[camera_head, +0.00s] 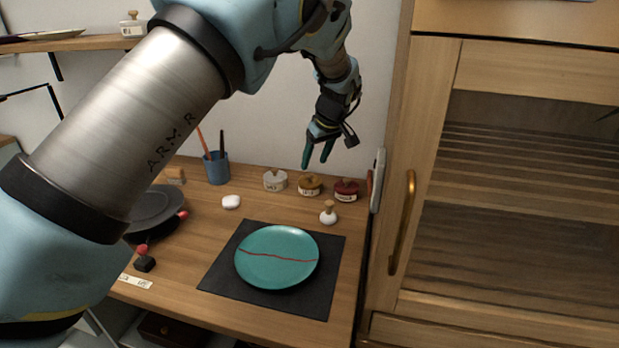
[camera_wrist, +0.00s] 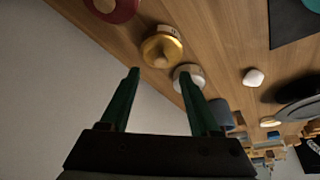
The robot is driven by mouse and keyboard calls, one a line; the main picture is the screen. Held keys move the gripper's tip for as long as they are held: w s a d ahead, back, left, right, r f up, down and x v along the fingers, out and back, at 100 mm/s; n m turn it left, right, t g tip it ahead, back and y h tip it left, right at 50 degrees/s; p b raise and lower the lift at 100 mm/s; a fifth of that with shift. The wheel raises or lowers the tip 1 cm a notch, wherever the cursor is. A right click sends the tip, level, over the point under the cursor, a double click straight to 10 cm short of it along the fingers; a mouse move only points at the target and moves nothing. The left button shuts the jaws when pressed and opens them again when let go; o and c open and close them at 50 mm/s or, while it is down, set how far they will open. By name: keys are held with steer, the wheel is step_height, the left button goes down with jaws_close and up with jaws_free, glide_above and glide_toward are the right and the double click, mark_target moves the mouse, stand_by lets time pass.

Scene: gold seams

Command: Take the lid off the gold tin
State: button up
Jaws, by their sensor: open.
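The gold tin (camera_head: 309,189) stands at the back of the wooden table, between a white tin (camera_head: 275,180) and a dark red tin (camera_head: 345,190). Its lid (camera_head: 310,179) is on and has a small knob. In the wrist view the gold tin (camera_wrist: 161,50) shows at top centre, its lid knob (camera_wrist: 160,58) facing the camera. My gripper (camera_head: 319,165) is open and empty, above and behind the tins. In the wrist view its two fingers (camera_wrist: 162,88) are apart and point toward the gold and white tins, touching neither as far as I can tell.
A teal plate with a red seam (camera_head: 277,257) lies on a dark mat (camera_head: 222,277) in front. A small white knobbed piece (camera_head: 328,214) stands before the tins. A blue cup with sticks (camera_head: 216,168) is at left. A wooden cabinet (camera_head: 440,130) borders the right.

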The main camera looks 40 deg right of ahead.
mark_target(310, 174)
steer(key=shift+p+x, duration=1.3)
steer(key=shift+x, duration=1.15)
steer(key=shift+a, duration=0.1)
steer(key=shift+c, duration=0.3)
jaws_close()
